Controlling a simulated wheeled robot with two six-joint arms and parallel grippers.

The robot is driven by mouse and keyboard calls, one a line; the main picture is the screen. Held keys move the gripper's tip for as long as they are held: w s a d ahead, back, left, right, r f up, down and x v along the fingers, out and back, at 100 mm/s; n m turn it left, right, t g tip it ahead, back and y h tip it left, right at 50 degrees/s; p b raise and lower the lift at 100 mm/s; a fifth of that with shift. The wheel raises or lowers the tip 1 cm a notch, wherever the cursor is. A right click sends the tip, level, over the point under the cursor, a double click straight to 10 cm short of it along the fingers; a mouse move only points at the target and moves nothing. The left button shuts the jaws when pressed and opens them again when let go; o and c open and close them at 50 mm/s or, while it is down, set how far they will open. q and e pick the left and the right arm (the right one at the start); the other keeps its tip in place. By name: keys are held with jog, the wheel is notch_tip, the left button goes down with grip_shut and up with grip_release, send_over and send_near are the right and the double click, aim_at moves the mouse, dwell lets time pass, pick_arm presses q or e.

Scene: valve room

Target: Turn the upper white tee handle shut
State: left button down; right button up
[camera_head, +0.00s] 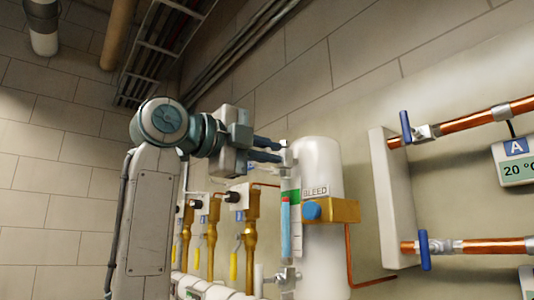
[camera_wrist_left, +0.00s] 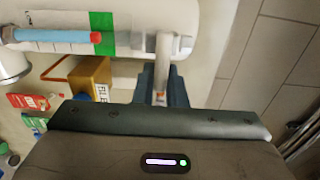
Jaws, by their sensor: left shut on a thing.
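My left gripper (camera_head: 277,151) reaches in from the left to the top of the sight glass (camera_head: 286,228). In the left wrist view, the upper white tee handle (camera_wrist_left: 162,62) runs between the two fingers of my gripper (camera_wrist_left: 160,90), which are shut on it. The handle lies in line with the fingers, and its near end is hidden by the gripper body. In the head view, the fingers mostly hide this handle. The sight glass shows red and blue with a green band, and also crosses the wrist view (camera_wrist_left: 52,35). My right gripper is not in view.
A white cylinder (camera_head: 322,170) stands right behind the glass, with a brass block and blue knob (camera_head: 312,210) labelled BLEED. A lower white tee handle (camera_head: 259,281) is below. Brass valves with yellow handles (camera_head: 211,225) stand left. Copper pipes with blue levers (camera_head: 405,127) are right.

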pick_arm(q)
jog(key=shift+f, duration=0.1)
dwell(0.3)
jog(key=c, duration=1.5)
grip_release()
jog(key=shift+a, duration=0.1)
jog(key=b+v, duration=0.4)
jog(key=v, duration=0.6)
jog(key=shift+s+a, duration=0.25)
